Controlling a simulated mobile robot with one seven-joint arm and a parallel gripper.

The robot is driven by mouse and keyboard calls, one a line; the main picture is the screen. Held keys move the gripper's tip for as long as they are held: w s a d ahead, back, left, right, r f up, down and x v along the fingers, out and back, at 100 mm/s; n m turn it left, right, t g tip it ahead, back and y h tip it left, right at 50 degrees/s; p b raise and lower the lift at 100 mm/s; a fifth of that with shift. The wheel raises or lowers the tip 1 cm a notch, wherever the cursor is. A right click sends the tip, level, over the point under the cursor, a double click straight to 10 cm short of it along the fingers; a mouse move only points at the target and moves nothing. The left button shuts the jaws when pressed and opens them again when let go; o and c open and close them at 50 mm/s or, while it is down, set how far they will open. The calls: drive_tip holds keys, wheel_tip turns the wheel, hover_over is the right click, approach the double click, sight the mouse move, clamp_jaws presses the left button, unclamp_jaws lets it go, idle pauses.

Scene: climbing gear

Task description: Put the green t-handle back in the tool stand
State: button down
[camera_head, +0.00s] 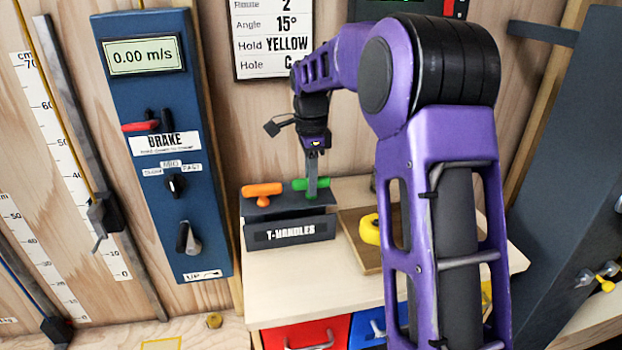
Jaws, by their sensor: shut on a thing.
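The tool stand (268,238) is a dark grey block labelled "T-HANDLES" on the wooden cabinet top. An orange T-handle (262,190) is upright in its left side, with its grip above the block. The green T-handle (299,184) is over the right side of the stand, its grip roughly level with the orange one. My gripper (312,186) points down from above and is shut on the green T-handle, hiding the middle of its grip. I cannot tell how far the green T-handle's shaft is inside the stand.
A yellow object (369,229) lies on a wooden tray (362,260) right of the stand, partly behind my arm. A blue brake panel (183,235) stands left of the cabinet. The cabinet top in front of the stand (290,285) is clear.

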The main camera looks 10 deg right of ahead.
drive_tip(key=c, duration=0.6)
unclamp_jaws()
